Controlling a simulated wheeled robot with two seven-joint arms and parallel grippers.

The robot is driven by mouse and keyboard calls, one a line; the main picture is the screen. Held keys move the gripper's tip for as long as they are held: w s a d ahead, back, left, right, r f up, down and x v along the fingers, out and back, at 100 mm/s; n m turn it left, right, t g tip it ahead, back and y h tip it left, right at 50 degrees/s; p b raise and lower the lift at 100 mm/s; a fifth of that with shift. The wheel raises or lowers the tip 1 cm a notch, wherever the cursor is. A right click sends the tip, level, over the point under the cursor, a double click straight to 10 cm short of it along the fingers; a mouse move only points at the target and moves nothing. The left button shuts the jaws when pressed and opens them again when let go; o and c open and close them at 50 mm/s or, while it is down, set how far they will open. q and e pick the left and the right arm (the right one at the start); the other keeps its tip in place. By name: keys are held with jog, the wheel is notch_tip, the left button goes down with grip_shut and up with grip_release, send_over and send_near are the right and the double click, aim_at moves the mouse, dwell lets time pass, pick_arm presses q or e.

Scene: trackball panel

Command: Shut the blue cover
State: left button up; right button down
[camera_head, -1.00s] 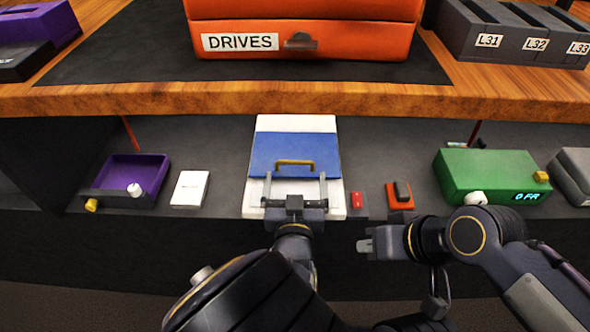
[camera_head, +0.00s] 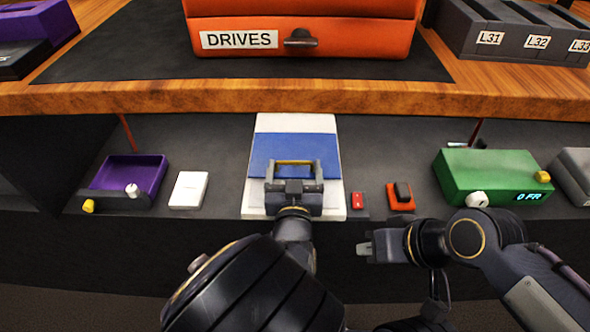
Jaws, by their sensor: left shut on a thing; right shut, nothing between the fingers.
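The blue cover (camera_head: 316,145) lies over the middle of a white panel (camera_head: 295,123) on the lower shelf. It has a yellow handle (camera_head: 293,162) near its front part. My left gripper (camera_head: 294,166) reaches up from the front and is shut on the handle, with a finger at each end of it. The gripper hides the panel's middle front part. My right gripper (camera_head: 364,248) is shut and empty, in front of the shelf to the right of the panel.
A purple tray (camera_head: 150,168) and a white card (camera_head: 188,189) lie left of the panel. A red button (camera_head: 358,201), an orange switch (camera_head: 401,201) and a green box (camera_head: 490,170) stand to its right. The wooden upper shelf edge (camera_head: 300,97) overhangs behind, below an orange drawer box (camera_head: 305,40).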

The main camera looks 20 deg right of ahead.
pick_arm(q)
jog(key=v, duration=0.8)
jog(key=shift+d, duration=0.15)
jog(key=shift+s, duration=0.2)
jog(key=o, duration=1.1)
jog(key=shift+c, duration=0.2)
jog(key=shift+o, duration=0.4)
jog(key=shift+s, duration=0.1)
